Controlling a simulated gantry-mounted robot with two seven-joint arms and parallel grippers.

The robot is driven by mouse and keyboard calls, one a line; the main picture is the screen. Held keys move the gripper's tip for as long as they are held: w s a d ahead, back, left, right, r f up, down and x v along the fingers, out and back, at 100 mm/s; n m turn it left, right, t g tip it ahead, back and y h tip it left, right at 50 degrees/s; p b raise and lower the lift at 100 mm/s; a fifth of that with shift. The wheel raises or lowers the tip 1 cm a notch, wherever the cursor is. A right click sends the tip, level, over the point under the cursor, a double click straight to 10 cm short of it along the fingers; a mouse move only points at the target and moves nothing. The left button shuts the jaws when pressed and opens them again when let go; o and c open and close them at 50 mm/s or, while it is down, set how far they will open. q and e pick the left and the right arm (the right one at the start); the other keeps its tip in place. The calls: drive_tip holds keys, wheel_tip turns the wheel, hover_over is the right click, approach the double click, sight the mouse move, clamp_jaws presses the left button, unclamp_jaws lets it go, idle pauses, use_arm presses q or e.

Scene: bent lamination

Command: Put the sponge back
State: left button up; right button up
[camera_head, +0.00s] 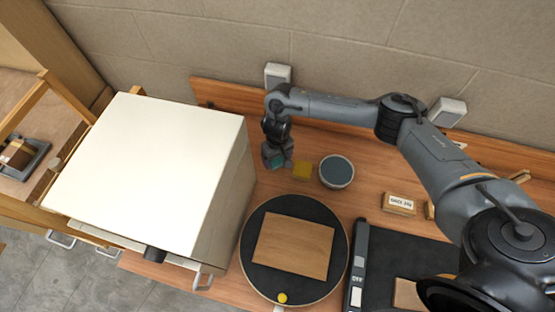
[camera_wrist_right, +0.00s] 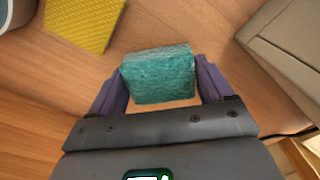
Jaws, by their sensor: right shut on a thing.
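The sponge, a teal block with a rough surface, is between the fingers of my right gripper (camera_wrist_right: 160,82) in the right wrist view (camera_wrist_right: 158,72). The fingers are shut on its two sides. In the head view my right gripper (camera_head: 276,157) points down over the wooden table, left of a yellow square pad (camera_head: 302,170). This flat, textured pad also shows at the upper left of the right wrist view (camera_wrist_right: 85,22). The sponge is beside the pad, not over it. I cannot tell whether the sponge touches the table. My left gripper is not in view.
A round tin (camera_head: 337,171) stands right of the pad. A large white box (camera_head: 150,170) is close on the left. A black round turntable (camera_head: 260,275) with a wooden board (camera_head: 292,246) lies in front. A small labelled block (camera_head: 399,203) is further right.

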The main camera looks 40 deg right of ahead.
drive_tip(key=shift+f, duration=1)
drive_tip(key=shift+f, duration=0.1)
drive_tip(key=o, duration=0.8)
drive_tip(key=shift+r, duration=0.6)
wheel_tip(320, 180, up, 10)
drive_tip(key=p, duration=0.3)
drive_tip(key=shift+r, duration=0.55)
